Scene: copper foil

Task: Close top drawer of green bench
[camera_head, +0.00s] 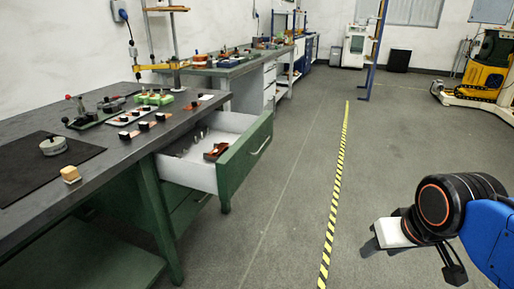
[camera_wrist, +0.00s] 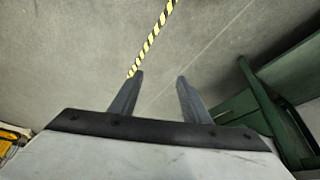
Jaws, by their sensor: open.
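The green bench (camera_head: 60,240) stands at the left in the head view, with a dark worktop. My gripper (camera_head: 374,250) is at the lower right, well apart from the drawer across the floor. In the wrist view my gripper (camera_wrist: 158,90) has its two fingers spread with only floor between them. Green bench parts (camera_wrist: 270,110) show at the right there.
A lower green drawer (camera_head: 190,212) sits under the open one. A second bench (camera_head: 235,68) stands beyond. A yellow-black floor stripe (camera_head: 335,190) runs between the bench and my gripper. The grey floor around it is clear. A yellow machine (camera_head: 485,75) stands at the far right.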

